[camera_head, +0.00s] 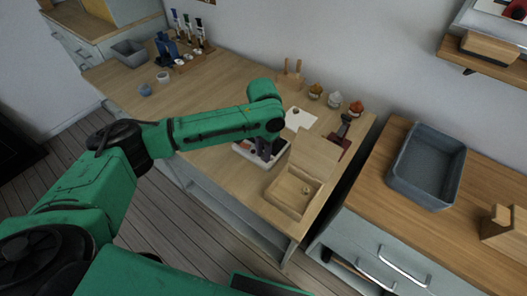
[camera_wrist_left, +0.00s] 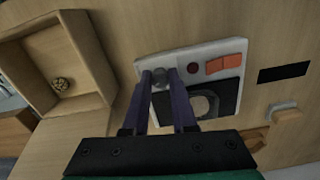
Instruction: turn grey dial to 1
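The grey dial (camera_wrist_left: 162,76) is a small round knob at one corner of a pale panel (camera_wrist_left: 205,50) in the left wrist view. In the head view the panel (camera_head: 243,150) lies on the wooden counter, partly covered by my left gripper. My left gripper (camera_wrist_left: 162,82) has its two dark purple fingers on either side of the dial. The dial about fills the gap between the tips; I cannot tell whether they touch it. In the head view my left gripper (camera_head: 265,155) points down at the panel. The dial's marks cannot be read. My right gripper is not in view.
An open wooden box (camera_head: 292,190) stands close by, right of the panel. The counter left of the panel is mostly clear.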

